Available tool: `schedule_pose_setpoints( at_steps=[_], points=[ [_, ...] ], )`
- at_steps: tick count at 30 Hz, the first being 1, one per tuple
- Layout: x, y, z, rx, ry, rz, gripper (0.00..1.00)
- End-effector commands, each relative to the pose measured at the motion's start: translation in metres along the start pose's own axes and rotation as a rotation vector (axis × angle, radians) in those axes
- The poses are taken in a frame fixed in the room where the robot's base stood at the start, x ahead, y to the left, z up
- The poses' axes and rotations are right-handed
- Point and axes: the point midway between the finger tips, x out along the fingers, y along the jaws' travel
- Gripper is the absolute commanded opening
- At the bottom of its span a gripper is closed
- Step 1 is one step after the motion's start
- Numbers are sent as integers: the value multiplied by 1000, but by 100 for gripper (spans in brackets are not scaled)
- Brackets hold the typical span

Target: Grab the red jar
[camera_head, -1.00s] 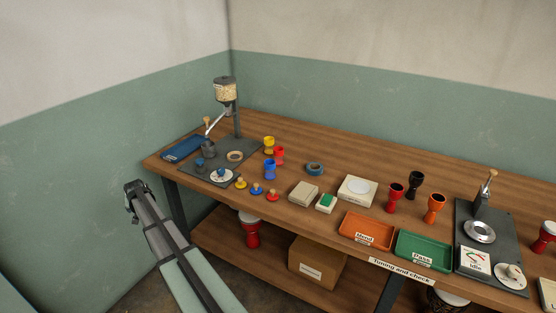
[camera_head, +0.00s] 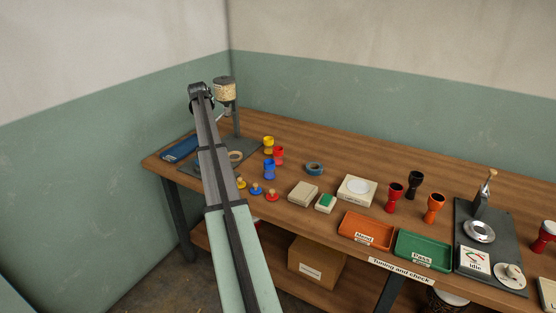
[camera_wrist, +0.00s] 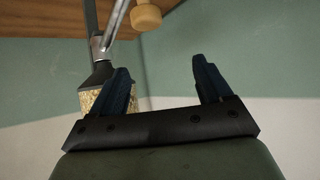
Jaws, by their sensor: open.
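A small red jar (camera_head: 279,153) stands on the bench towards the back left, between a yellow jar (camera_head: 269,142) behind it and a blue jar (camera_head: 269,169) in front of it. My gripper (camera_head: 199,98) is raised above the left end of the bench, to the left of the red jar and apart from it. In the wrist view the two dark blue fingers of my gripper (camera_wrist: 163,75) are spread with nothing between them. The red jar is not seen in the wrist view.
A hopper (camera_head: 224,91) of pale grains on a post (camera_head: 237,122) stands close beside my gripper; it also shows in the wrist view (camera_wrist: 93,101). Yellow, blue and red knobs (camera_head: 272,197) lie near the front edge. Red drums (camera_head: 395,198) stand farther right.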

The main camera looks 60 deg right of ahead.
Motion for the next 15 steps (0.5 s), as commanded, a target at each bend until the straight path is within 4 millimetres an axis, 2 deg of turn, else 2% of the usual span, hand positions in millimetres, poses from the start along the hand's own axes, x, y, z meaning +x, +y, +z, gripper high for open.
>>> schedule_pose_setpoints(
  at_steps=[1, 9, 15],
  points=[
    [1, 13, 3, -9, -10, 14, 78],
    [6, 72, 18, -59, -65, 75, 78],
    [-5, 111, 43, 75, -163, 137, 78]
  ],
)
